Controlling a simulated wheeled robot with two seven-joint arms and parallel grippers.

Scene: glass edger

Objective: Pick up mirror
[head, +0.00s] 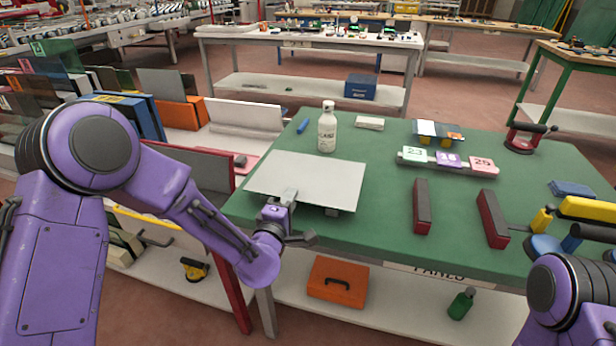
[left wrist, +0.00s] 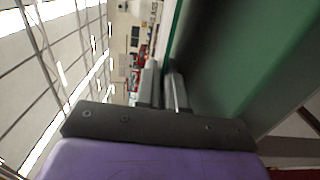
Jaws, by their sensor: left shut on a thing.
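The mirror (head: 305,178) is a flat, pale grey rectangular sheet at the left end of the green table (head: 385,235). It is nearly level. Small dark pieces show under its near edge; I cannot tell whether it rests on them or is just above. My left gripper (head: 287,199) is shut on the mirror's near edge, left of the middle of that edge. In the left wrist view the two fingers (left wrist: 163,88) are close together, with the sheet between them hard to make out. Of my right arm only a purple link shows at the lower right; its gripper is out of view.
A white bottle (head: 327,128) stands just behind the mirror, with a blue marker (head: 303,126) beside it. Two dark red bars (head: 422,206) (head: 492,218) lie to the right. A numbered block strip (head: 447,161) is behind them. Racked panels (head: 160,85) stand at left.

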